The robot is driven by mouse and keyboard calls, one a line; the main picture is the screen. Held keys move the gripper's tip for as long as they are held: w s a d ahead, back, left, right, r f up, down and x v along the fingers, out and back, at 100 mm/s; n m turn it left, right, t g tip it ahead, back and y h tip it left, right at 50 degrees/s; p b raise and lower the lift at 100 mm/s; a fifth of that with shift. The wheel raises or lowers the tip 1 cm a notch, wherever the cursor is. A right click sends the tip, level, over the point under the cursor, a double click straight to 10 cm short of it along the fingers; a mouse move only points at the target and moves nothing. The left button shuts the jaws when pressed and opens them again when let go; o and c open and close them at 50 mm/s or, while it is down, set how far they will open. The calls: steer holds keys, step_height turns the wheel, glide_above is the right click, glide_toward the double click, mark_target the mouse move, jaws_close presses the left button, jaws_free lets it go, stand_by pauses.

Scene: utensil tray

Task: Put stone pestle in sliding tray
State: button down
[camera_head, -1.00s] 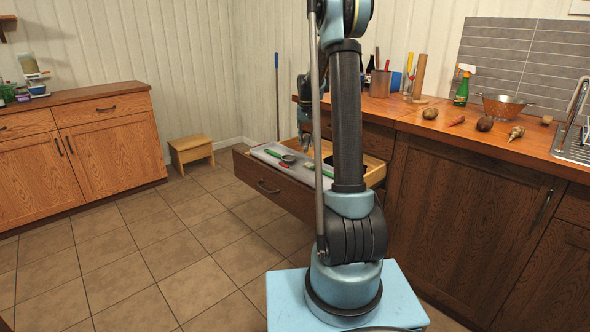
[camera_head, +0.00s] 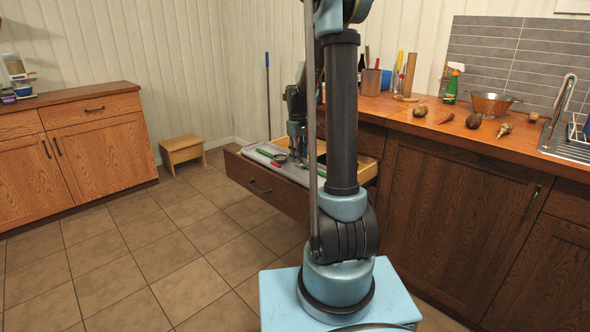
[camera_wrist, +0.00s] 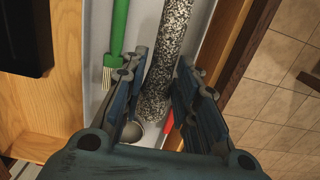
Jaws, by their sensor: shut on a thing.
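The stone pestle (camera_wrist: 170,45) is a speckled black-and-white rod in the wrist view. My gripper (camera_wrist: 164,72) is shut on it, with one finger on each side. The pestle is over the pale sliding tray (camera_wrist: 98,100); I cannot tell whether it touches the tray floor. In the head view my gripper (camera_head: 297,155) is low over the same tray (camera_head: 262,155), which sits in the open drawer. The pestle is not clear in the head view, and my arm hides part of the tray.
A green-handled brush (camera_wrist: 119,30), a round metal utensil (camera_wrist: 132,132) and a red item (camera_wrist: 167,122) lie in the tray. The wooden drawer wall (camera_wrist: 238,55) is close on the right in the wrist view. Vegetables and a colander (camera_head: 492,104) are on the counter.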

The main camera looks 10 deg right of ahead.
mark_target(299, 175)
steer(key=shift+f, duration=2.8)
steer(key=shift+f, duration=0.1)
steer(key=c, duration=1.2)
jaws_free()
